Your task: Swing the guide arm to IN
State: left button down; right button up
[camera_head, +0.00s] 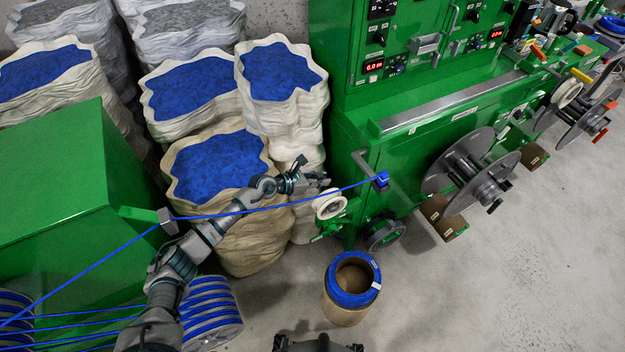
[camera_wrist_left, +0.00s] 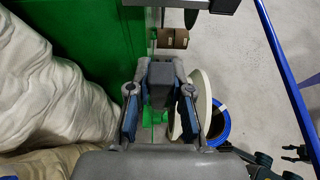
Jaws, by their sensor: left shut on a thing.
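The guide arm appears to be the green bracket (camera_head: 330,228) with a white wheel (camera_head: 331,204) low on the green machine's left end. My left gripper (camera_head: 318,181) is just above the wheel. In the left wrist view, my left gripper (camera_wrist_left: 160,100) has its blue-padded fingers shut on a dark grey block (camera_wrist_left: 161,82), apparently the guide arm's handle. The white wheel (camera_wrist_left: 202,98) shows edge-on beside the right finger. No IN mark is readable.
Sacks of blue material (camera_head: 215,165) stand behind my arm. A brown drum with a blue coil (camera_head: 352,290) stands on the floor. Open floor lies to the right.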

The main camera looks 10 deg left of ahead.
pick_arm(q)
jog(key=shift+g+y, duration=0.4)
jog(key=shift+y, duration=0.3)
jog(key=w+d+p, duration=0.1)
jog(key=d, duration=0.1)
jog(key=w+d+r+p, duration=0.1)
jog(key=w+d, duration=0.1)
jog(key=shift+w+d, duration=0.15)
pick_arm(e)
jog(key=shift+s+d+r, duration=0.2)
jog(key=shift+s+r, duration=0.75)
jog(key=shift+s, duration=0.25)
jog(key=shift+a, duration=0.1)
pick_arm(q)
jog(key=c, duration=1.2)
grip_release()
jog(key=shift+d, duration=0.1)
jog(key=shift+o, duration=0.8)
jog(key=shift+w+d+f, duration=0.1)
jog(key=shift+f, duration=0.05)
jog(key=v, duration=1.1)
pick_arm(e)
jog(key=shift+d, duration=0.2)
